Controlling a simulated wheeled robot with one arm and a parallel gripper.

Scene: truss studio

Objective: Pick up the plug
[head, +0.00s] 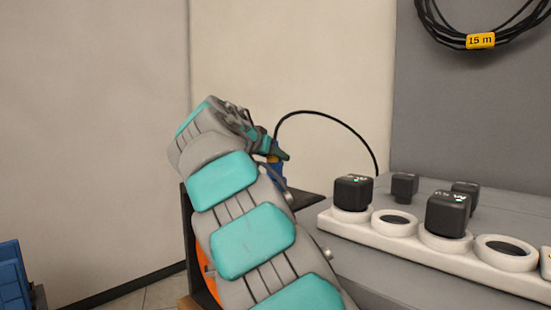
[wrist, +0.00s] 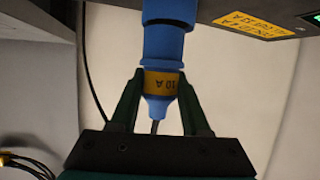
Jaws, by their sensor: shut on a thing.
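The plug (wrist: 165,42) is blue with a yellow band marked "10 A" and tapers to a dark cable. In the wrist view, my gripper (wrist: 161,78) is shut on it at the band, one finger on each side. The plug's wide blue end runs past the top edge, so I cannot tell whether it sits in anything. In the head view, my gripper (head: 279,153) is up at the end of my arm, and only a bit of blue (head: 275,172) shows below it. The rest is hidden by my arm.
A black cable (head: 325,113) arches from my gripper down behind the grey case. A white rail (head: 400,246) with round holes and black blocks (head: 353,191) stands right. A coiled cable tagged "15 m" (head: 481,41) hangs above. A blue bin (head: 14,275) is at lower left.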

